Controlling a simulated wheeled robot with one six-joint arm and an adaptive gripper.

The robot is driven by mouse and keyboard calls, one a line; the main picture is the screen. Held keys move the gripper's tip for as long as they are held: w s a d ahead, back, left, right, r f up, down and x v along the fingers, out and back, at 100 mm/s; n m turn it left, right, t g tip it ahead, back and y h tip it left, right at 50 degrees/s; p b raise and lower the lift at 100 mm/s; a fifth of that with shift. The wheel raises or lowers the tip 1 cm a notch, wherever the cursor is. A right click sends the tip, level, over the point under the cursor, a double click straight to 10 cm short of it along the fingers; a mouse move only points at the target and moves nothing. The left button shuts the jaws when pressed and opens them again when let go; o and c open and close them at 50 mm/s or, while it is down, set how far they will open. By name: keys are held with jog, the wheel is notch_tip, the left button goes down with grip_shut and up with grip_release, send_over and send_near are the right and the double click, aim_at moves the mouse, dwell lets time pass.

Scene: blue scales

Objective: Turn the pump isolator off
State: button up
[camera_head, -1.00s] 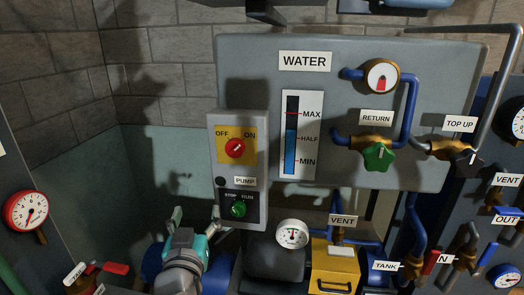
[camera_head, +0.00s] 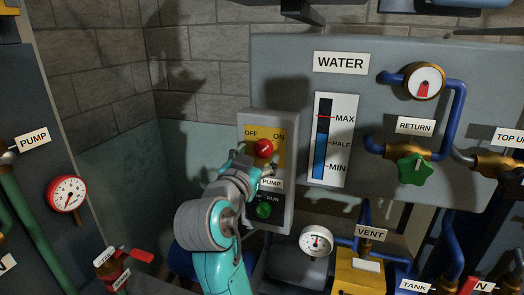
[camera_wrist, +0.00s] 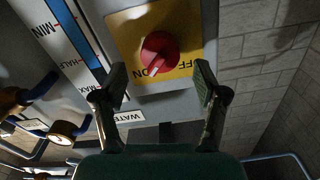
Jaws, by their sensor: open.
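The pump isolator is a red round knob (camera_head: 263,149) on a yellow plate (camera_head: 249,147) marked OFF on the left and ON on the right. It is on the upper part of the grey pump box (camera_head: 286,126). In the wrist view the picture is turned over, and the red knob (camera_wrist: 160,48) has a white mark pointing towards the ON word. My gripper (camera_head: 259,166) is in front of the box, just below the knob. In the wrist view my gripper (camera_wrist: 160,75) is open, its two fingers apart on either side below the knob, with nothing between them.
The water panel (camera_head: 290,60) with a level gauge (camera_head: 333,140) is to the right. A white-faced dial (camera_head: 316,240) is below right.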

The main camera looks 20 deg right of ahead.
aim_at(261, 151)
jog(key=shift+x, duration=1.75)
jog(key=c, duration=1.1)
